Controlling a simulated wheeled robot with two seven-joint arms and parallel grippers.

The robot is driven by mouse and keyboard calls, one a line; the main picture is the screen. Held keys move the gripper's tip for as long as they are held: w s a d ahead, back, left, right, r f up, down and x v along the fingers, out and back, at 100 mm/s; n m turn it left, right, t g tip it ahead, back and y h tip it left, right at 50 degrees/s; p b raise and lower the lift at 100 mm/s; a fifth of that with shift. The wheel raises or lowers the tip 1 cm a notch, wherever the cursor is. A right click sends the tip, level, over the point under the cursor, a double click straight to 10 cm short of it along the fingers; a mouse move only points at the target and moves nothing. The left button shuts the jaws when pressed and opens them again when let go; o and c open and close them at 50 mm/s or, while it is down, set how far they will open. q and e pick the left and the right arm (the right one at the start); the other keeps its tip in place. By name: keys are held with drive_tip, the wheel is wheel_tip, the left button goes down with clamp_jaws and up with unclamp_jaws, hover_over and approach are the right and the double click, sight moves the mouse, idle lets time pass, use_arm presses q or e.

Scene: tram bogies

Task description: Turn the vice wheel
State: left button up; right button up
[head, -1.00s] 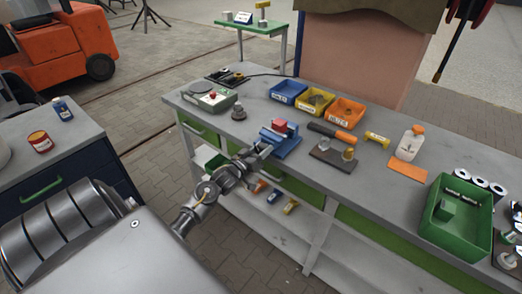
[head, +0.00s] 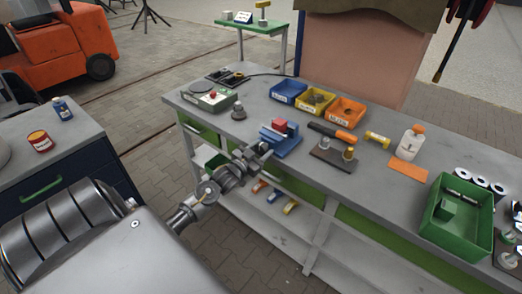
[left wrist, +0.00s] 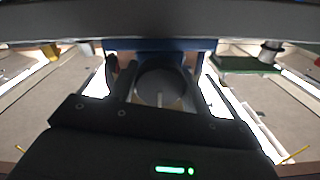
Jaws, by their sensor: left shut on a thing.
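The blue vice (head: 285,146) stands at the front edge of the workbench with a red block (head: 280,127) at its jaws. My left gripper (head: 257,152) is at the vice's front, at the bench edge. In the left wrist view a dark round vice wheel (left wrist: 162,76) sits between the two fingers, which are shut on it. The blue vice body also shows as a band above the wheel in that view (left wrist: 160,45). The wheel is mostly hidden by my gripper in the head view. My right gripper is not in view.
Blue, yellow and orange bins (head: 316,101) stand behind the vice. A green tray (head: 456,215) is far right. A shelf (head: 260,205) runs below the bench top.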

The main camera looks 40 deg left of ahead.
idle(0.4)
use_arm(q)
drive_tip(key=o, duration=0.7)
drive_tip(key=shift+s+f, duration=0.1)
drive_tip(key=shift+s, duration=0.2)
drive_tip(key=s+b, duration=0.2)
drive_tip(key=s, duration=0.8)
drive_tip(key=shift+d, duration=0.15)
